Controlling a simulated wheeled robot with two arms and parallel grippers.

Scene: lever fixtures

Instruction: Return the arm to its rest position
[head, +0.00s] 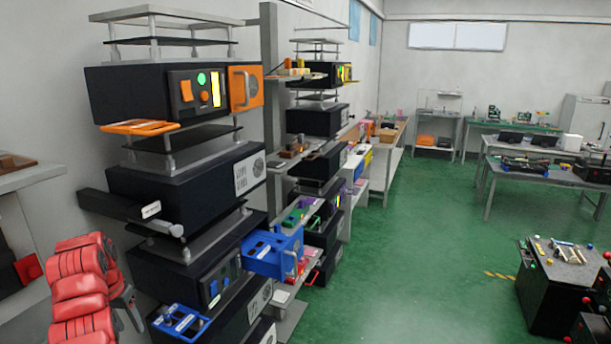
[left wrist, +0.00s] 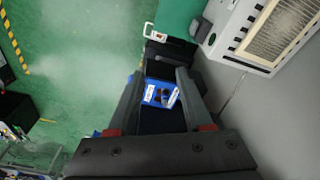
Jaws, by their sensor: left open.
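My left arm, with red segments, comes in at the lower left of the head view. My left gripper (head: 128,302) is partly hidden behind it, low in front of the stacked black units. In the left wrist view my left gripper (left wrist: 160,74) is open, with nothing held between its two dark fingers. A blue tray (left wrist: 160,92) shows beyond and between the fingers, apart from them. My right gripper is in neither view.
The rack of black units (head: 180,193) stands close to my left arm. A blue drawer (head: 272,250) and a small blue tray (head: 180,322) stick out from it. An orange tray (head: 140,127) sits higher up.

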